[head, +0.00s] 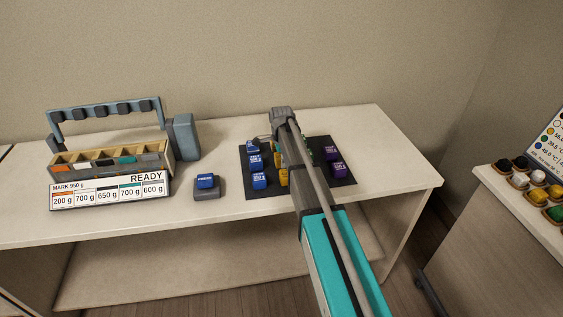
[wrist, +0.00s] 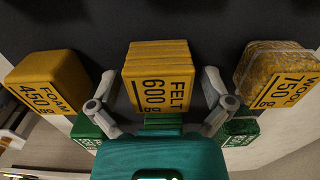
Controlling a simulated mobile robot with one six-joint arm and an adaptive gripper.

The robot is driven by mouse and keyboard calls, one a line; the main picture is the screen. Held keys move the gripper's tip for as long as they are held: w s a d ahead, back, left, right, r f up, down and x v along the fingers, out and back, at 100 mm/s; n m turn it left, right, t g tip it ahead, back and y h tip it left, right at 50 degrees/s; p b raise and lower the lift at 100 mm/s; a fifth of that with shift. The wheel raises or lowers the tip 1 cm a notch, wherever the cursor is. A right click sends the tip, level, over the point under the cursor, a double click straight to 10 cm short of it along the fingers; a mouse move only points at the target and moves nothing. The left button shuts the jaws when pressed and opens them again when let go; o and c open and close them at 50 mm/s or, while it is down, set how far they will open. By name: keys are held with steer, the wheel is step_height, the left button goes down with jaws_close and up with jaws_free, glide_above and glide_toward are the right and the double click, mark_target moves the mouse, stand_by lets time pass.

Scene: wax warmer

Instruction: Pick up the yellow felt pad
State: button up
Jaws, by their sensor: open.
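The yellow felt pad (wrist: 159,78) is a block marked FELT 600 g, in the upper middle of the wrist view. My gripper (wrist: 158,88) is open, with one finger to the left of the pad and one to the right. Gaps show on both sides, so neither finger touches it. I cannot tell how deep the fingers reach along it. In the head view my arm covers most of the yellow blocks, and I cannot pick out the felt pad there.
Yellow FOAM 450 g (wrist: 48,82) and WOOL 750 g (wrist: 277,75) blocks flank the pad, close outside the fingers. Green blocks (wrist: 240,131) lie nearer. Blue (head: 256,162) and purple (head: 335,169) blocks share the dark mat (head: 262,191).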

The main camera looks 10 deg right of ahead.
steer(key=shift+c, duration=0.3)
steer(key=c, duration=1.1)
steer(key=shift+o, duration=0.2)
steer(key=shift+r, duration=0.15)
step_height(320, 180, up, 3)
steer(key=p, duration=0.3)
steer(key=s+r+p, duration=0.9)
steer(key=s+p, duration=0.1)
steer(key=s, duration=0.4)
steer(key=shift+r, duration=0.35)
